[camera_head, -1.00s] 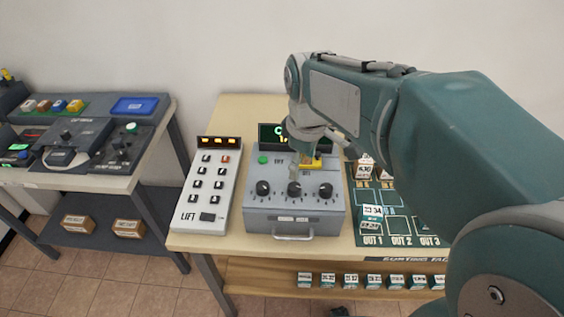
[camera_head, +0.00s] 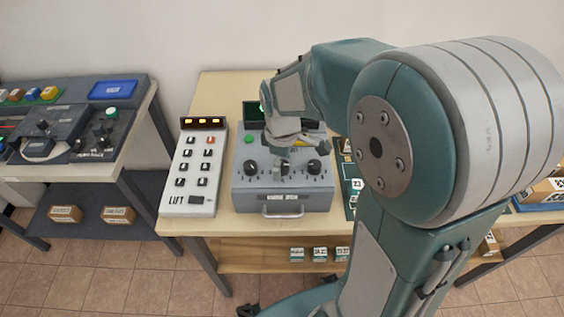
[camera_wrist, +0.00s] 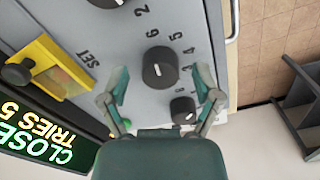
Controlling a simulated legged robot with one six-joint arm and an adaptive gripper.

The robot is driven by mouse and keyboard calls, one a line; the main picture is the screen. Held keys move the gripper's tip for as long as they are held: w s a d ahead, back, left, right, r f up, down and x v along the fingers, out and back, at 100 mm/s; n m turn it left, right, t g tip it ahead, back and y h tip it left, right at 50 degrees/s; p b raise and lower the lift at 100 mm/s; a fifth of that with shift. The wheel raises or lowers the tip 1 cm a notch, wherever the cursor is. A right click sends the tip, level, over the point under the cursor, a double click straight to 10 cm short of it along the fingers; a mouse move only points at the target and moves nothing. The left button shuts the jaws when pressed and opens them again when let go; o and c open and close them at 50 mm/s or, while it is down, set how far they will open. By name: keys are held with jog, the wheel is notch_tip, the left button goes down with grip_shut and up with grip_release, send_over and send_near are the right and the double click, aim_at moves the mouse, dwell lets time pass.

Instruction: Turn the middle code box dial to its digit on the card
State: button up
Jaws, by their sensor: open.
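The grey code box (camera_head: 262,192) stands on the table with a row of three black dials. In the wrist view the middle dial (camera_wrist: 158,67) lies between the fingertips of my gripper (camera_wrist: 161,72), which is open. I cannot tell whether the fingers touch it. Digits are printed around it. A smaller-looking dial (camera_wrist: 183,110) lies beyond. The green display (camera_wrist: 40,140) reads CLOSED, TRIES 5. I cannot make out the code card.
A yellow plate with a black knob (camera_wrist: 48,68) sits beside the dials. The lift keypad (camera_head: 194,168) stands left of the code box. A sorting mat (camera_head: 350,188) is at its right, partly hidden by my arm. Another table (camera_head: 130,168) stands at the left.

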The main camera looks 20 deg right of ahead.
jog(key=shift+f, duration=0.15)
grip_shut()
jog(key=shift+m, duration=0.3)
jog(key=m, duration=0.3)
jog(key=shift+m, duration=0.3)
jog(key=m, duration=0.3)
jog(key=shift+m, duration=0.3)
jog(key=m, duration=0.4)
jog(key=shift+s, duration=0.1)
jog(key=shift+m, duration=2)
jog(key=shift+f, duration=0.1)
